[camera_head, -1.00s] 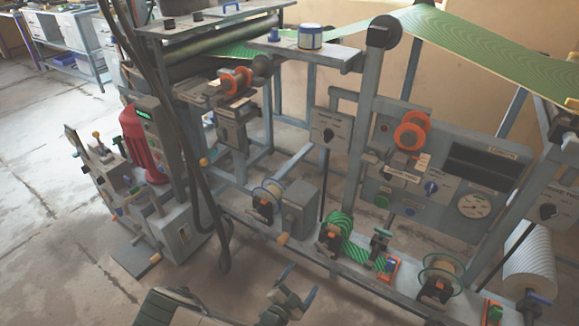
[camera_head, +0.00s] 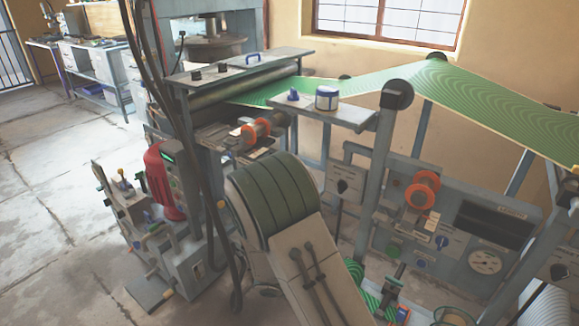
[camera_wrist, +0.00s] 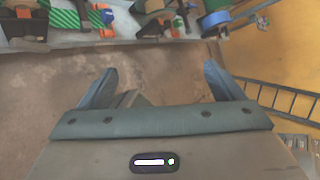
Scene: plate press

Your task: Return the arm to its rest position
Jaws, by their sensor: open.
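My gripper (camera_wrist: 160,84) shows in the wrist view with its two blue-grey fingers spread wide apart. Nothing is between them, only bare brown floor below. In the head view my arm (camera_head: 271,199), a green-banded joint and a pale link, rises in the lower middle in front of the machine. The gripper itself is out of sight in the head view.
The plate press frame (camera_head: 372,190) stands close behind my arm, with a green patterned web (camera_head: 485,100) over its top. A red canister (camera_head: 163,185) stands at left. Open floor (camera_head: 50,220) lies farther left. A ladder-like rail (camera_wrist: 285,93) is at right in the wrist view.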

